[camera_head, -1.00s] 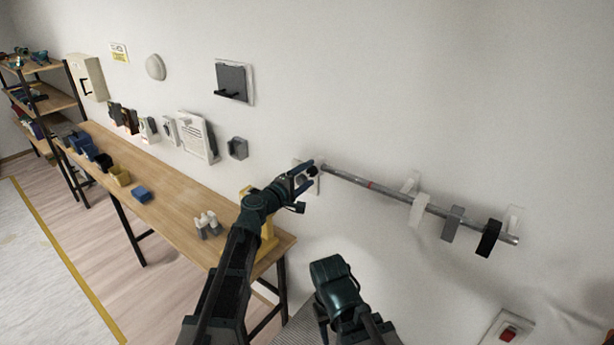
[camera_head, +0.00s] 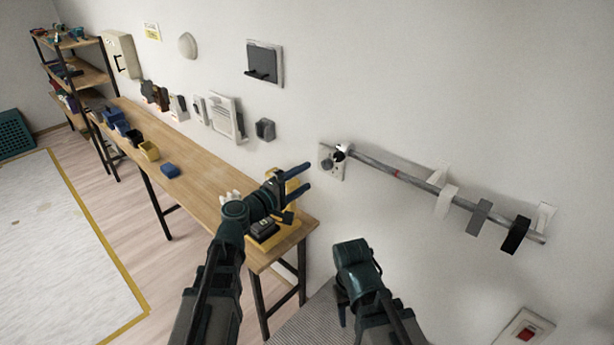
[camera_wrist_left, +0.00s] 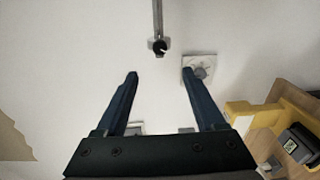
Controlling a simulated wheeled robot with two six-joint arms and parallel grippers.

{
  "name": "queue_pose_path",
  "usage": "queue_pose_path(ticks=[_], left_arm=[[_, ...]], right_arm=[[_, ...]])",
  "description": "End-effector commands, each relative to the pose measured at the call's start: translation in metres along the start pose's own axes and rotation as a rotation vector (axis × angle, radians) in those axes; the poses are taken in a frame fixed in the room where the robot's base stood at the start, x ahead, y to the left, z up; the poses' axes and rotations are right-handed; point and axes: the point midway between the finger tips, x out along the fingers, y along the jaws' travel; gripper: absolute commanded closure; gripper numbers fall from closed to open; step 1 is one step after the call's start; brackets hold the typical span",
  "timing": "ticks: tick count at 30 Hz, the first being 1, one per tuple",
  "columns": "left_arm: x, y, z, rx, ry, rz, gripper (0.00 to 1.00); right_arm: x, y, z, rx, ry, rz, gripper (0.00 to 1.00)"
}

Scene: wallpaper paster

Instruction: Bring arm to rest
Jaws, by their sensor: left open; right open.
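My left gripper (camera_head: 302,182) is open and empty, held in the air over the near end of the wooden bench, with its fingers pointing right toward the wall.
A metal rod (camera_head: 400,176) with several hanging strips is fixed on the wall at right. The wooden bench (camera_head: 205,184) carries blue and yellow bins and a yellow device (camera_head: 287,226) at its near end. A red switch (camera_head: 525,332) is at lower right.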

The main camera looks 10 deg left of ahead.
Motion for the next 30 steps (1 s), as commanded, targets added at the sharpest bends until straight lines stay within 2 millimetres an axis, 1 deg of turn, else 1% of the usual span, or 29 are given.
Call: queue_pose_path(ticks=[7,10,11,14,16,17,18,20,21,23,24,26,27,30], left_arm=[[0.0,0.0,0.0,0.002,-0.001,-0.002,0.29],[0.0,-0.008,0.008,0.037,-0.024,-0.033,0.29],[-0.001,-0.013,0.012,0.061,-0.039,-0.055,0.29],[-0.005,-0.041,0.034,0.181,-0.12,-0.174,0.29],[-0.014,-0.07,0.051,0.289,-0.197,-0.296,0.29],[-0.019,-0.083,0.057,0.336,-0.232,-0.353,0.29],[-0.028,-0.101,0.064,0.396,-0.275,-0.431,0.29],[-0.044,-0.127,0.071,0.481,-0.341,-0.552,0.29],[-0.057,-0.144,0.074,0.533,-0.382,-0.634,0.29],[-0.077,-0.165,0.074,0.601,-0.437,-0.755,0.29],[-0.09,-0.177,0.073,0.641,-0.468,-0.832,0.29],[-0.111,-0.192,0.07,0.692,-0.51,-0.941,0.29],[-0.124,-0.2,0.067,0.722,-0.535,-1.01,0.29],[-0.156,-0.213,0.059,0.78,-0.584,-1.172,0.29]], right_arm=[[0.0,0.0,0.0,0.0,0.0,0.0,0.5],[0.0,0.0,0.0,0.0,0.0,0.0,0.5],[0.0,0.0,0.0,0.0,0.0,0.0,0.5],[0.0,0.0,0.0,0.0,0.0,0.0,0.5],[0.0,0.0,0.0,0.0,0.0,0.0,0.5],[0.0,0.0,0.0,0.0,0.0,0.0,0.5],[0.0,0.0,0.0,0.0,0.0,0.0,0.5],[0.0,0.0,0.0,0.0,0.0,0.0,0.5],[0.0,0.0,0.0,0.0,0.0,0.0,0.5],[0.0,0.0,0.0,0.0,0.0,0.0,0.5],[0.0,0.0,0.0,0.0,0.0,0.0,0.5],[0.0,0.0,0.0,0.0,0.0,0.0,0.5],[0.0,0.0,0.0,0.0,0.0,0.0,0.5],[0.0,0.0,0.0,0.0,0.0,0.0,0.5]])
